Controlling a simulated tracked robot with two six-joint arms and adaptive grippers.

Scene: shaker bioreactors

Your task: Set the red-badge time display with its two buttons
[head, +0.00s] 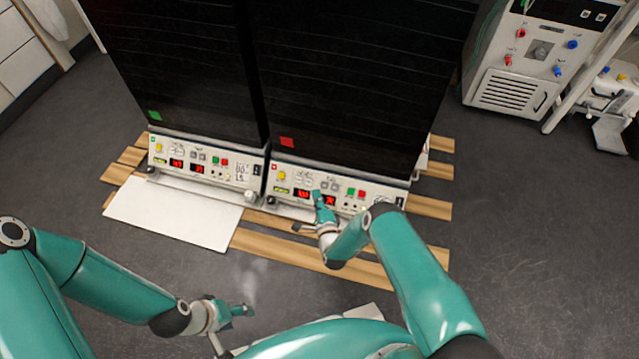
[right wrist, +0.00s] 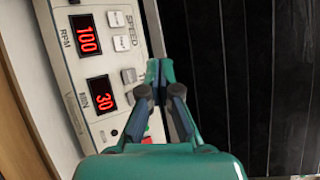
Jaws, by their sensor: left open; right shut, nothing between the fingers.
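The red badge (head: 287,141) is on the dark front of the right-hand machine, above its white control panel (head: 282,188). In the right wrist view the time display (right wrist: 101,96), marked MIN, reads 30 in red. Its two grey buttons (right wrist: 129,76) sit beside it, partly behind my right gripper. My right gripper (right wrist: 158,72) is shut and empty, its tips close to these buttons; I cannot tell whether they touch. It also shows in the head view (head: 317,195) in front of the panel. My left gripper (head: 243,310) is open and empty, low over the floor.
The speed display (right wrist: 89,34) reads 100, with two white buttons (right wrist: 119,31) beside it. A green and a red button (head: 361,194) sit right of the time display. A similar machine with a green badge (head: 154,115) stands left. Wooden slats (head: 300,256) lie below.

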